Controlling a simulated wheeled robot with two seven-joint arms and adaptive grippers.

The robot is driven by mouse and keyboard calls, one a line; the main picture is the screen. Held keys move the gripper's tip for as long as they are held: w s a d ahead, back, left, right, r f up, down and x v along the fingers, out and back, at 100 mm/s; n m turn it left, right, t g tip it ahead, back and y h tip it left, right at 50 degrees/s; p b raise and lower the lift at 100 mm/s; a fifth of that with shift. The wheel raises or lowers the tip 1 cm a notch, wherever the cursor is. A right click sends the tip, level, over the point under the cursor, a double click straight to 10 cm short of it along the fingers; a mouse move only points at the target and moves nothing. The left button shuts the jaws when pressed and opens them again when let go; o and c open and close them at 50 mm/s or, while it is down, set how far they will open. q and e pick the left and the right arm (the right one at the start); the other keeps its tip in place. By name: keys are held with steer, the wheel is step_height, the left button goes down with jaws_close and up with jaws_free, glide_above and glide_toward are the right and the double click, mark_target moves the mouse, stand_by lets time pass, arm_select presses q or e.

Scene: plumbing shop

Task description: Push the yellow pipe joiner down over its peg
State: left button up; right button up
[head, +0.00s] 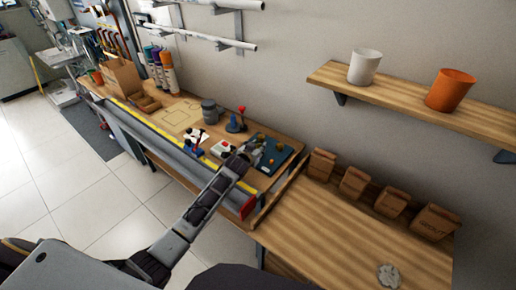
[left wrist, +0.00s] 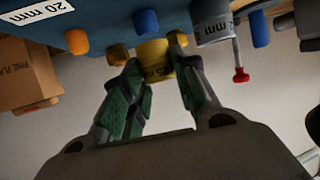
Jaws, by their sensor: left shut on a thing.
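The yellow pipe joiner (left wrist: 155,58) is between the green-padded fingertips of my left gripper (left wrist: 160,75) in the left wrist view. The gripper is shut on it. The joiner is close against the blue peg board (left wrist: 110,27); its peg is hidden, so I cannot tell how far down it sits. In the head view my left gripper (head: 240,160) is at the near left edge of the blue board (head: 284,158), and the joiner is too small to make out. My right gripper is not in view.
A cardboard box (left wrist: 25,75) is close by. On the bench, a grey mug (head: 209,110) stands behind; the wooden table (head: 335,225) at right is mostly clear.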

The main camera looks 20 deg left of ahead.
arm_select(q)
steer(key=shift+f+b, duration=0.6)
steer(key=shift+f, duration=0.6)
stand_by(0.3)
steer(key=o, duration=0.8)
steer(key=shift+s, duration=0.15)
steer(key=v, duration=1.1)
steer(key=shift+s+r, duration=0.15)
steer(key=shift+s, duration=0.2)
steer(key=shift+s, duration=0.1)
stand_by(1.1)
